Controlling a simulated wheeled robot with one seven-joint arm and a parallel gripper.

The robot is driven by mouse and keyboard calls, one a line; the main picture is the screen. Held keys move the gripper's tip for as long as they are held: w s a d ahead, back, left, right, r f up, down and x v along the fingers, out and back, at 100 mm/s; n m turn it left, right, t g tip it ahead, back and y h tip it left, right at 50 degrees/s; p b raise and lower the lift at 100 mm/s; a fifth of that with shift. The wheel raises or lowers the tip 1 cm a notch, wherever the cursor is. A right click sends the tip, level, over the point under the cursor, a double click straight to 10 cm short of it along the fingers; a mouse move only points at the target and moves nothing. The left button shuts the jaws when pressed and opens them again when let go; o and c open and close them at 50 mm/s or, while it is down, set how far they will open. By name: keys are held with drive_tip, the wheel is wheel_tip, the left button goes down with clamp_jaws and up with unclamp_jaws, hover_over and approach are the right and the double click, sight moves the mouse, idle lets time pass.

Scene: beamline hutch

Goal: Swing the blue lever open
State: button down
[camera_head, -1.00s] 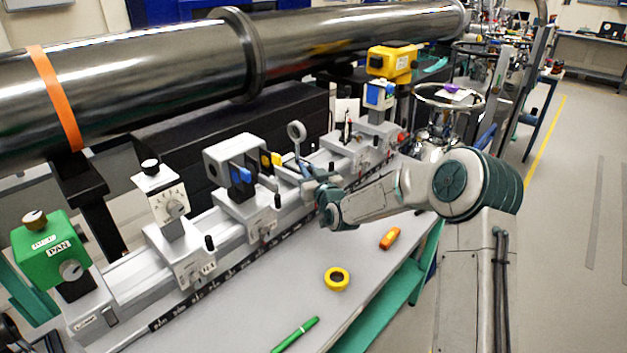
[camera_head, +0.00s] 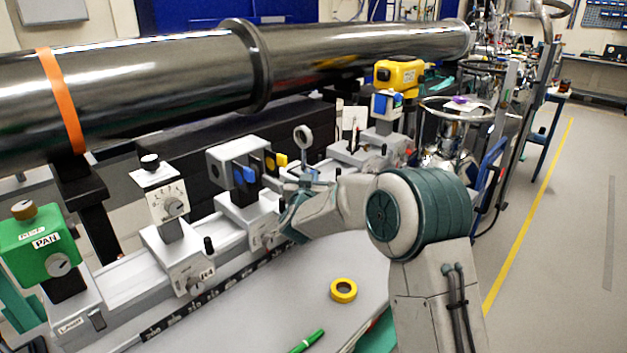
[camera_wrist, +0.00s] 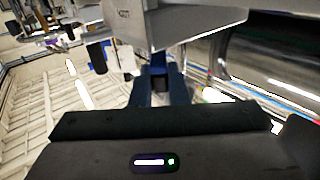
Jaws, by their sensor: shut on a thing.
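A blue lever (camera_head: 245,175) sticks out of the front of a grey box unit (camera_head: 237,152) on the rail, beside a yellow one (camera_head: 277,161). My gripper (camera_head: 275,185) is close to the right of the blue lever and partly hidden by my own wrist. In the wrist view, the two dark blue fingers of my gripper (camera_wrist: 158,88) are closed around a small blue and dark piece (camera_wrist: 158,72), which appears to be the lever's end. A grey housing (camera_wrist: 170,20) is just above the fingers. The exact contact is hard to see.
A dial unit (camera_head: 170,205) and a green box (camera_head: 38,245) stand left along the rail. A round ring mount (camera_head: 303,138) rises just behind my gripper. A yellow tape roll (camera_head: 343,290) and a green pen (camera_head: 307,341) lie on the bench. A big steel pipe (camera_head: 350,43) runs behind.

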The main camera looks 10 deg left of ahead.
drive_tip(key=shift+r, duration=0.15)
drive_tip(key=c, duration=1.4)
unclamp_jaws()
drive_tip(key=shift+w, duration=0.1)
